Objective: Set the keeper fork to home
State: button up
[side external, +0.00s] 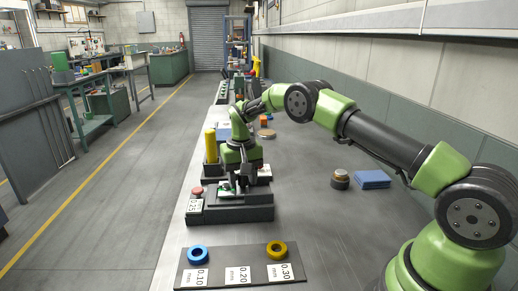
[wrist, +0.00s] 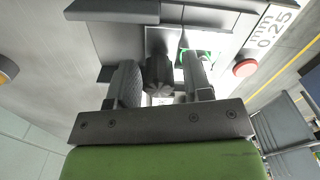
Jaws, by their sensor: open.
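A dark grey pump fixture (side external: 230,208) stands on the bench, with a red button (side external: 197,191) and a 0.25 label (side external: 194,205) at its left. My gripper (side external: 240,184) points down over its middle. In the wrist view my gripper (wrist: 161,82) has its two fingers apart, with a dark ribbed knob (wrist: 159,74) showing between them. Whether the fingers touch it I cannot tell. A green-edged pale part (wrist: 196,56) lies by the right finger. I cannot single out the keeper fork for certain; the fingers hide part of the fixture.
In front lies a dark board (side external: 225,265) with 0.10, 0.20 and 0.30 labels. A blue ring (side external: 197,248) and a yellow ring (side external: 277,247) sit on it. A yellow cylinder (side external: 211,146) stands behind the fixture. Blue blocks (side external: 372,179) and a round stack (side external: 340,180) are at right.

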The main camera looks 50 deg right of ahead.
jog(key=s+d, duration=0.4)
jog(key=shift+s+d, duration=0.1)
jog(key=shift+s, duration=0.1)
notch_tip(320, 180, up, 11)
jog(key=s+a+r+n+t+y, duration=0.1)
jog(key=s+a+r+t, duration=0.3)
jog(key=s+a+r, duration=0.7)
jog(key=shift+s+r+t, duration=0.4)
jog(key=shift+s+r, duration=1.2)
jog(key=shift+s, duration=0.05)
